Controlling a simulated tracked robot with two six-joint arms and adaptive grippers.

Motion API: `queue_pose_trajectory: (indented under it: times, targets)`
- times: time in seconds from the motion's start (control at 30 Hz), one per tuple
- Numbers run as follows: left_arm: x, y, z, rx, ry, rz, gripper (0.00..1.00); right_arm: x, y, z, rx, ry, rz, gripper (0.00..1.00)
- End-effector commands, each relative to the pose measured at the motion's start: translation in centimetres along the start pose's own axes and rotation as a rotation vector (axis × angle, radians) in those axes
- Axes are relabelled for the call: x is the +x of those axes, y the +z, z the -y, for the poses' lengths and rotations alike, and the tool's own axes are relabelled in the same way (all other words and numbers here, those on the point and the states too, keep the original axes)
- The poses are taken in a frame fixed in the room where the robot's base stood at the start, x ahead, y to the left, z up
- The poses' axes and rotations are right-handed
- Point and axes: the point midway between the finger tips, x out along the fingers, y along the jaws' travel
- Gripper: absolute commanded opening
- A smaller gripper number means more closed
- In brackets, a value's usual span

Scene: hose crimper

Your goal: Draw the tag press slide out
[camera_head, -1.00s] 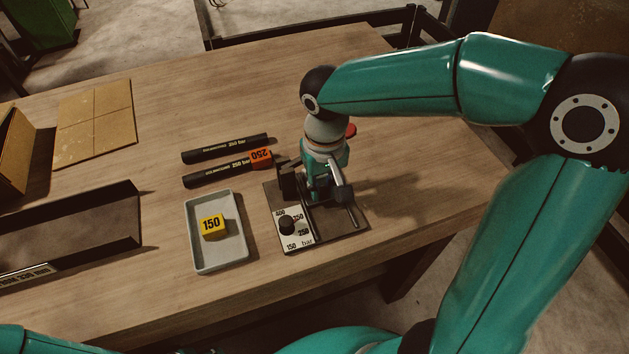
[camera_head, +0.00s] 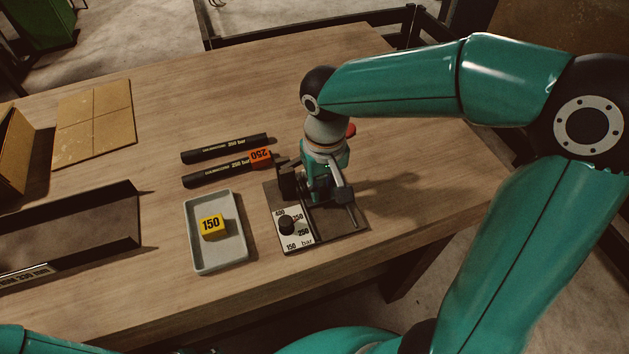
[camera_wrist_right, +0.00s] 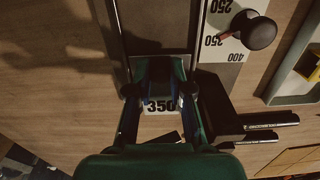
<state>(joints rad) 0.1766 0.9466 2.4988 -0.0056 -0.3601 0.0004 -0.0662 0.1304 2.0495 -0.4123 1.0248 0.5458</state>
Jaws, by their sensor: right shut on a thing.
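The tag press (camera_head: 328,222) is a dark base plate on the front part of the table. It carries a white dial panel (camera_head: 297,240) marked in bar with a black knob (camera_head: 286,225). My right gripper (camera_head: 318,196) points down over the press. It is shut on the slide, which the gripper mostly hides in the head view. In the right wrist view a white label reading 350 (camera_wrist_right: 161,105) shows between the fingers, and the knob (camera_wrist_right: 254,30) shows at upper right. My left gripper is not in view.
A grey tray (camera_head: 216,264) with a yellow 150 tag (camera_head: 212,227) stands left of the press. Two black hoses (camera_head: 224,149) lie behind; an orange 250 tag (camera_head: 260,158) sits on the nearer one. A dark open bin (camera_head: 70,235) stands at left.

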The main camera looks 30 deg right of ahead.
Motion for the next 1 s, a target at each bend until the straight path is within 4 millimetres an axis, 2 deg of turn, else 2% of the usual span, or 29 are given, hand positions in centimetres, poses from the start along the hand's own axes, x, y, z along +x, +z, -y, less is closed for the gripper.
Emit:
queue_pose_trajectory:
  times: [1.0]
  targets:
    - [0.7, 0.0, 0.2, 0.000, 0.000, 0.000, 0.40, 0.0, 2.6, 0.1, 0.000, -0.001, 0.001, 0.00]
